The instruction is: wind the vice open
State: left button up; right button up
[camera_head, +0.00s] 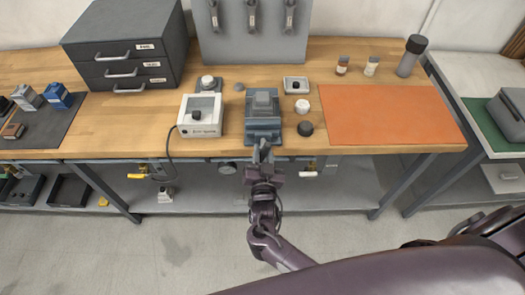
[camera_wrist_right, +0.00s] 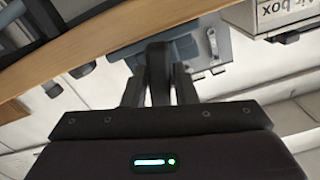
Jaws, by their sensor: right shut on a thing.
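The blue-grey vice (camera_head: 263,104) stands at the front edge of the wooden bench, near its middle. It also shows in the right wrist view (camera_wrist_right: 218,48), past the fingers. My right gripper (camera_head: 262,152) is at the front of the vice, just off the bench edge. In the right wrist view its fingers (camera_wrist_right: 160,88) are close together on a dark upright part, which looks like the vice handle (camera_wrist_right: 158,58). The fingers hide most of the handle, and the jaw gap is too small to judge. My left gripper is not in view.
A white box with a black knob (camera_head: 200,115) stands left of the vice. A black knob-like piece (camera_head: 305,129) and a white round piece (camera_head: 302,106) lie close on its right. An orange mat (camera_head: 390,115) covers the bench further right. Open floor lies in front.

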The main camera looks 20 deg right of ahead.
jog(key=n+p, duration=0.1)
jog(key=n, duration=0.3)
jog(key=shift+d+n, duration=0.1)
jog(key=shift+n, duration=0.3)
jog(key=n+p, duration=0.2)
jog(key=n, duration=0.3)
jog(key=shift+d+r, duration=0.1)
jog(key=n+p, duration=0.1)
jog(key=n, duration=0.4)
jog(key=shift+r+n+p, duration=0.1)
jog(key=shift+n+p, duration=0.2)
jog(key=shift+n, duration=0.1)
jog(key=shift+s+d+n+p, duration=0.1)
jog(key=shift+n+p, duration=0.35)
jog(key=shift+n, duration=1.95)
jog(key=o, duration=0.8)
jog(key=shift+o, duration=0.2)
jog(key=v, duration=0.7)
jog(key=shift+s+b, duration=0.4)
jog(key=shift+b, duration=0.05)
